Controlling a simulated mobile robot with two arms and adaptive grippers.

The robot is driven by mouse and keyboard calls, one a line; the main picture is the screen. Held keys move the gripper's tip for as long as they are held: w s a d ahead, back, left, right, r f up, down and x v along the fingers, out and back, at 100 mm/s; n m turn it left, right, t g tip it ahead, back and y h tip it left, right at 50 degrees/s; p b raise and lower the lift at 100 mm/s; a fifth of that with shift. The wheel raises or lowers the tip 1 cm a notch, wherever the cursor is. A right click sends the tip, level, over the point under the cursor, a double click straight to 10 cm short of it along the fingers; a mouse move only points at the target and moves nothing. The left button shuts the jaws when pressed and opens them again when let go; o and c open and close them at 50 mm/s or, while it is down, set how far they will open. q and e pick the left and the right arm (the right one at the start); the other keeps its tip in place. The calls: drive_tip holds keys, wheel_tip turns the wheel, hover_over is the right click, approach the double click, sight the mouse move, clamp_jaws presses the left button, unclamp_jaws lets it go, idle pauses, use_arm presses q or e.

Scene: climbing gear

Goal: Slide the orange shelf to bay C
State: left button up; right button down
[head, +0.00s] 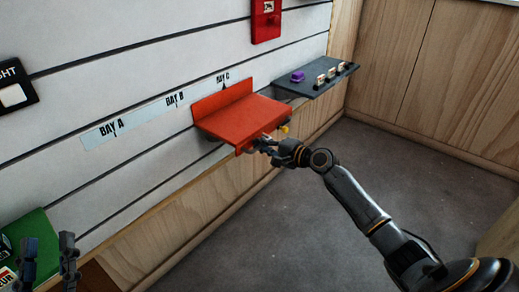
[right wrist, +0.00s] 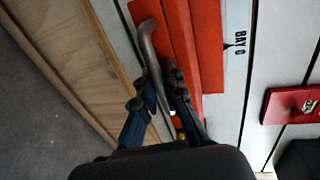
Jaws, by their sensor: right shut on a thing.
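The orange shelf (head: 242,117), a red-orange ledge with an upright back plate, hangs on the slatted wall. Its back plate stands below the BAY C mark (head: 223,78) of the label strip, with the mark's black pointer near the middle of the plate's top edge. My right gripper (head: 262,143) is at the shelf's front edge, shut on its grey curved handle (right wrist: 147,40). The shelf and BAY C mark (right wrist: 239,45) also show in the right wrist view. My left gripper (head: 48,262) is at the lower left, fingers apart and empty.
A dark shelf (head: 315,80) with a purple item and several small tagged items sits close to the right. A green shelf (head: 32,240) is at the lower left. A red box (head: 266,20) hangs above. The label strip (head: 145,114) runs left past BAY B and BAY A.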

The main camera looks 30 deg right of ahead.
drive_tip(key=shift+d+f, duration=0.1)
drive_tip(key=shift+d, duration=0.05)
drive_tip(key=c, duration=1.7)
unclamp_jaws()
drive_tip(key=v, duration=1.2)
drive_tip(key=shift+s, duration=0.1)
